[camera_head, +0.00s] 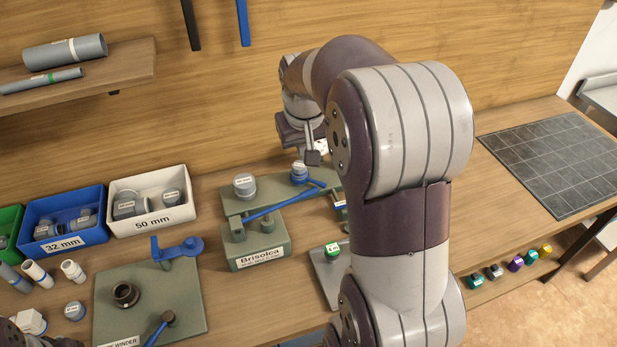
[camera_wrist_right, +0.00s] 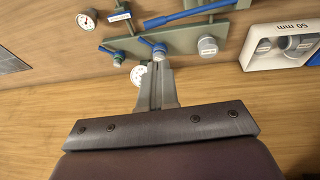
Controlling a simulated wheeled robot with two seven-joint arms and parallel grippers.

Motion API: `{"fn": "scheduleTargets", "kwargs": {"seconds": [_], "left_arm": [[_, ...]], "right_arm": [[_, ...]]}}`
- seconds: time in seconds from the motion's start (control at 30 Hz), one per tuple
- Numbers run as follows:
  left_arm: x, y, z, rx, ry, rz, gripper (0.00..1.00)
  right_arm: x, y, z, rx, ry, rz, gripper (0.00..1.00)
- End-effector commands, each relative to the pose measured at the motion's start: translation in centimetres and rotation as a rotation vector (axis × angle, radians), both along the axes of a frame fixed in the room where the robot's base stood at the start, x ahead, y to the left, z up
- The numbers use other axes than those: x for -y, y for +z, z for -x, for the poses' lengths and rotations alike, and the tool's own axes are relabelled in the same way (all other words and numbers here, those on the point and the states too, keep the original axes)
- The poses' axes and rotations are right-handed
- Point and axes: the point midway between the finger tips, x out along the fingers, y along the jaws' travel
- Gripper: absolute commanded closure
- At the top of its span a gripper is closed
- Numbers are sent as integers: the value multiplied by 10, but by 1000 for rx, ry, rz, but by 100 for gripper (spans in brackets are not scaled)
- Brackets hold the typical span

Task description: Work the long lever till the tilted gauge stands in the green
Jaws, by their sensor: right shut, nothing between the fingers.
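The long blue lever (camera_head: 284,204) lies aslant over the green pump block marked Brisolca (camera_head: 262,250); part of it also shows at the top of the right wrist view (camera_wrist_right: 190,12). My right gripper (camera_head: 313,158) is shut and empty, above the back of the green plate, near a blue-handled valve (camera_head: 300,172). In the right wrist view its fingertips (camera_wrist_right: 158,66) appear just in front of this valve. There, one round gauge (camera_wrist_right: 86,20) has a red mark, and another (camera_wrist_right: 138,74) is partly hidden by the fingers. I cannot read their needles or tell which is tilted. My left gripper is out of view.
A grey cap (camera_head: 244,187) stands left of the valve. A blue 32 mm bin (camera_head: 62,243) and a white 50 mm bin (camera_head: 150,222) stand further left. A green winder plate (camera_head: 180,300) is in front. My right arm hides much of the bench's right side.

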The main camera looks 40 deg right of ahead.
Motion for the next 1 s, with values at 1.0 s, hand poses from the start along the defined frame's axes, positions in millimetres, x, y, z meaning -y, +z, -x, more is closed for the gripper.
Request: {"fn": "scheduleTargets", "kwargs": {"seconds": [1.0], "left_arm": [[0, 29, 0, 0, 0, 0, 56]], "right_arm": [[26, -134, -22, 0, 0, 0, 100]]}}
